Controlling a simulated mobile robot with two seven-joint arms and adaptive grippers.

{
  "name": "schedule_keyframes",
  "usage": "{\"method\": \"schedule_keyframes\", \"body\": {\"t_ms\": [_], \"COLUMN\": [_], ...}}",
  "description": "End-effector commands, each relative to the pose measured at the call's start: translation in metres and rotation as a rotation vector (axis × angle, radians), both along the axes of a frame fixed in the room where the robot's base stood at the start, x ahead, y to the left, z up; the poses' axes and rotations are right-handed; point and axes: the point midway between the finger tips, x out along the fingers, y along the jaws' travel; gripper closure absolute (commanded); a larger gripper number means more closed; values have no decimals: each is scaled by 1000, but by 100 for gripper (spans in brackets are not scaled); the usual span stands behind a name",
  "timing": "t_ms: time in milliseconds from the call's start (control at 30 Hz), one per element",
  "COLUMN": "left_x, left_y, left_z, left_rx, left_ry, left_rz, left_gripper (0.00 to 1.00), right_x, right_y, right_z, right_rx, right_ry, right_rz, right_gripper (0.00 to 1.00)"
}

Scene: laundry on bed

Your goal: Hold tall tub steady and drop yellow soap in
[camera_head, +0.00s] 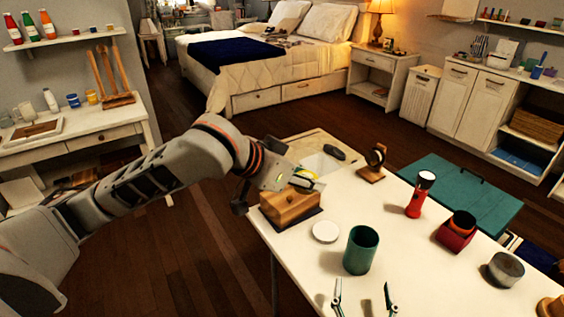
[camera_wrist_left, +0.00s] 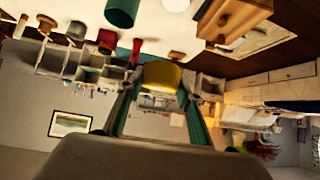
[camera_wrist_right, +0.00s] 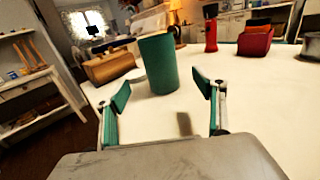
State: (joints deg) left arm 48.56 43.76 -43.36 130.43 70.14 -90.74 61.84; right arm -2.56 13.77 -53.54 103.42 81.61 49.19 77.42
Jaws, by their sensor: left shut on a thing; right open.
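The tall green tub (camera_head: 361,250) stands upright on the white table, its open top dark inside. It also shows in the right wrist view (camera_wrist_right: 158,65) and upside down in the left wrist view (camera_wrist_left: 121,11). My right gripper (camera_head: 363,290) is open and empty, in front of the tub and apart from it; its green-padded fingers (camera_wrist_right: 162,92) show in its own wrist view. My left gripper (camera_head: 308,181) is above the wooden box, left of and behind the tub. It is shut on the yellow soap (camera_wrist_left: 161,76), held between its fingertips.
A wooden box (camera_head: 291,206) and a round white lid (camera_head: 325,232) lie left of the tub. A red flashlight (camera_head: 421,195), a red holder with a dark cup (camera_head: 456,232) and a grey tin (camera_head: 503,269) stand to the right. The table between tub and flashlight is clear.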

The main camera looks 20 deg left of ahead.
Motion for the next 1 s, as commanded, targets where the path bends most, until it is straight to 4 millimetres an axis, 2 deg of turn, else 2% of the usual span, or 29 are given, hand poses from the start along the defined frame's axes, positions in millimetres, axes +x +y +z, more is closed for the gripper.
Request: {"method": "schedule_keyframes", "body": {"t_ms": [233, 500, 700, 867, 1000], "left_x": [1, 14, 26, 29, 29], "left_y": [-60, -124, -147, -152, -153], "left_z": [-8, 6, 17, 20, 20], "left_rx": [-7, -11, -13, -14, -14], "left_ry": [-4, -11, -12, -11, -12], "left_rz": [-347, -680, -785, -809, -812], "left_gripper": [87, 87, 87, 87, 87], "right_x": [0, 0, 0, 2, 15], "right_y": [0, 0, 0, 1, 3], "right_z": [0, 0, 0, 0, 1], "right_rx": [0, -1, -1, -1, -1], "right_ry": [0, -1, 0, -1, -3], "right_rz": [0, 0, 0, 0, 0], "right_gripper": [30, 30, 30, 30, 30]}}
